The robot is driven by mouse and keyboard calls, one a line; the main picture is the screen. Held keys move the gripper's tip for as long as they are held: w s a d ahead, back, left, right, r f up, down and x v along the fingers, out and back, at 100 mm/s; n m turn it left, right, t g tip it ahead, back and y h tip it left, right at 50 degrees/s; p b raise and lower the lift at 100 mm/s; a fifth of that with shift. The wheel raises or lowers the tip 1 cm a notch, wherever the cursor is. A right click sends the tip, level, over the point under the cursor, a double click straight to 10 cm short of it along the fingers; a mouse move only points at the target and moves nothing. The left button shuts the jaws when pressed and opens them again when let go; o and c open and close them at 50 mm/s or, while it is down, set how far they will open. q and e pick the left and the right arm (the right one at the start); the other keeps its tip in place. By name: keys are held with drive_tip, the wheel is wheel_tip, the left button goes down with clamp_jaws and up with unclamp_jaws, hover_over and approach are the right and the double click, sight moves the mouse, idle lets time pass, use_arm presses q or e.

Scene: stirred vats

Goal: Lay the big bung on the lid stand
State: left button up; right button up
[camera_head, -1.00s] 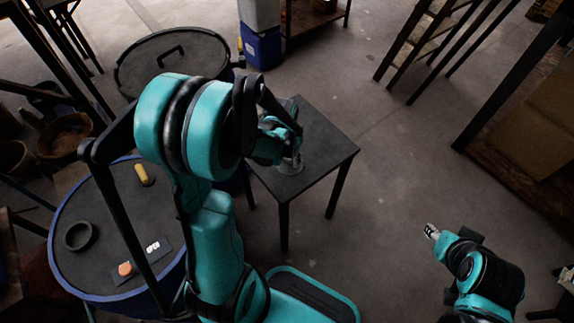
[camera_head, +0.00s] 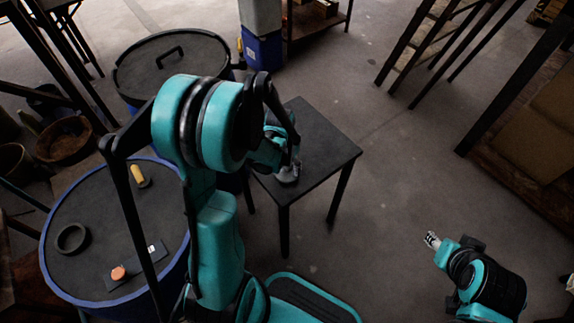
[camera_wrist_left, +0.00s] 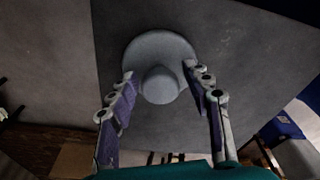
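The big bung is a grey round disc with a raised knob, seen from above in the left wrist view (camera_wrist_left: 158,84). It rests on the dark square top of the small table, the lid stand (camera_head: 325,150), and is partly covered in the head view (camera_head: 288,177). My left gripper (camera_head: 287,166) is low over the stand. In the left wrist view its two fingers (camera_wrist_left: 158,70) are spread on either side of the knob, with gaps showing. My right gripper (camera_head: 432,240) is over the floor at right, away from the stand; its finger gap is too small to judge.
A blue-rimmed vat (camera_head: 75,210) at left carries a dark ring (camera_head: 72,238), an orange cap (camera_head: 118,273) and a yellow piece (camera_head: 138,174). A lidded vat (camera_head: 172,66) stands behind. Floor right of the stand is clear.

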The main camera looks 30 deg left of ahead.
use_arm(q)
wheel_tip(320, 180, up, 11)
drive_tip(key=s+p, duration=0.2)
drive_tip(key=p, duration=0.4)
drive_tip(key=s+d+r+t, duration=0.5)
drive_tip(key=s+d+r, duration=0.4)
drive_tip(key=r, duration=0.3)
drive_tip(key=shift+d+t, duration=0.3)
drive_tip(key=shift+d, duration=0.5)
use_arm(e)
wheel_tip(320, 180, up, 6)
drive_tip(key=shift+f, duration=0.15)
use_arm(q)
drive_tip(key=shift+r, duration=0.1)
drive_tip(key=shift+c, duration=0.2)
use_arm(e)
drive_tip(key=shift+c, duration=0.3)
